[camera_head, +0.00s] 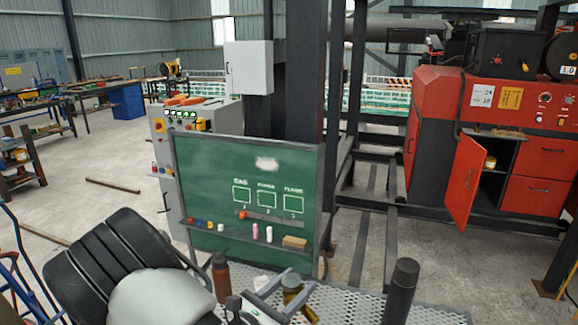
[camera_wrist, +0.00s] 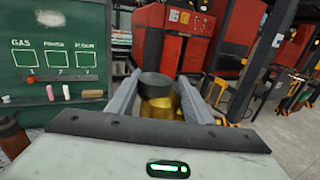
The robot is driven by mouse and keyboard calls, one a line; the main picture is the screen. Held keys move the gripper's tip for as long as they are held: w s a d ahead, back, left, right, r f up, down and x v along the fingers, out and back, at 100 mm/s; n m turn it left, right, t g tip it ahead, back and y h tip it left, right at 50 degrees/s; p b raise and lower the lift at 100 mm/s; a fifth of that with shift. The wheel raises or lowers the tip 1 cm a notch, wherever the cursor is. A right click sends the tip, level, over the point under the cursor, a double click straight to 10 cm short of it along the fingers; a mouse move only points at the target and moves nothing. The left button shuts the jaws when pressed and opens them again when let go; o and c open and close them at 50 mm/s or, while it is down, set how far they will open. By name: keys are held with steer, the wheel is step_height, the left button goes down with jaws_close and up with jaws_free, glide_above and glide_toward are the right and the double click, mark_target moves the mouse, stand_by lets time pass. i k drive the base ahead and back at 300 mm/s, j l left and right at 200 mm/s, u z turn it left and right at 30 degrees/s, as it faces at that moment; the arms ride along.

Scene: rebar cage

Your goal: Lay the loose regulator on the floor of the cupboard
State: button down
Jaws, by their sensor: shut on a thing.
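My gripper (camera_head: 284,289) is shut on the loose regulator (camera_head: 292,284), a brass-yellow body with a dark round cap. In the wrist view the regulator (camera_wrist: 160,101) sits between the two grey fingers, its dark cap uppermost. It is held in the air over the near platform, well away from the cupboard. The cupboard (camera_head: 508,150) is in the red machine at the right of the head view. Its red door (camera_head: 465,183) stands open. The cupboard's floor is mostly hidden by the door.
A green chalkboard (camera_head: 205,170) on a dark post stands ahead. A brown bottle (camera_head: 220,278) and a dark upright cylinder (camera_head: 401,290) stand on the perforated metal platform (camera_head: 350,305). Dark steel rails (camera_head: 362,225) cross the floor between the board and the red machine.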

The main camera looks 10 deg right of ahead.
mark_target(475, 200)
steer(key=k+l, duration=0.65)
steer(key=l, duration=0.25)
steer(key=k+l+z, duration=0.1)
steer(key=l, duration=0.3)
steer(key=k+l, duration=0.2)
steer(key=l, duration=0.2)
steer(key=k+l+z, duration=0.1)
steer(key=l, duration=1.15)
steer(key=i+l, duration=0.1)
steer(key=l, duration=0.3)
steer(key=i+l+z, duration=0.15)
steer(key=l, duration=0.3)
steer(key=i+l+z, duration=0.1)
steer(key=i+l, duration=0.45)
steer(key=l, duration=0.15)
steer(key=i+l, duration=0.2)
steer(key=i, duration=0.5)
steer(key=i+l+z, duration=0.15)
steer(key=i, duration=0.55)
steer(key=i+l, duration=0.2)
steer(key=i, duration=0.5)
steer(key=l+z, duration=0.05)
